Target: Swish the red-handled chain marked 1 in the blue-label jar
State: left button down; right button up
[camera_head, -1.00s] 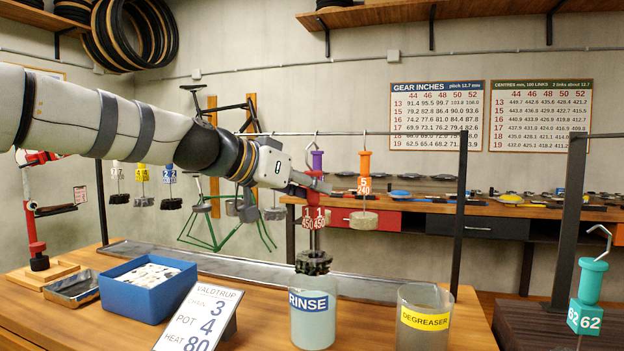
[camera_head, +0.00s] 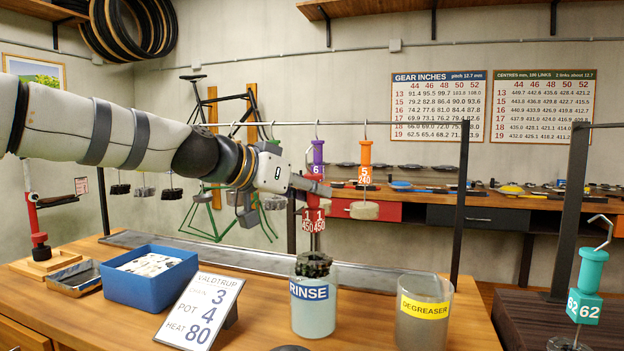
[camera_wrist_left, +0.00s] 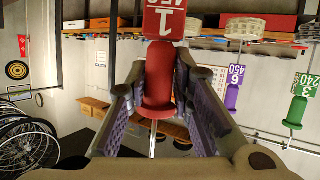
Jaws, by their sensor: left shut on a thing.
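My left gripper (camera_head: 319,187) is shut on the red handle (camera_wrist_left: 159,80) of the chain marked 1, held between both fingers in the left wrist view. Its red tag (camera_head: 313,221) reads 1 and 450. The dark bundled chain (camera_head: 313,264) hangs below, at the mouth of the blue-label jar (camera_head: 313,311) marked RINSE. Its lower part appears within the rim, above the pale liquid; exact depth is hard to tell. My right gripper is not in view.
A yellow-label DEGREASER jar (camera_head: 424,333) stands to the right. A blue box (camera_head: 150,290) and a sign (camera_head: 199,312) stand to the left. Purple (camera_head: 317,158) and orange (camera_head: 365,160) handles hang on the rail behind. A teal-handled item (camera_head: 590,270) is far right.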

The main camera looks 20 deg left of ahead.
pick_arm(q)
send_over(312, 257)
jog(key=shift+f+b, duration=0.3)
jog(key=shift+f, duration=2.35)
jog(key=shift+f+b, duration=0.45)
jog(key=shift+f, duration=2.05)
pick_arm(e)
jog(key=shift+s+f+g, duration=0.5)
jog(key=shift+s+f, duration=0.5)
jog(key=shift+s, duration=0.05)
pick_arm(q)
jog(key=shift+s+r, duration=0.1)
jog(key=shift+r, duration=0.05)
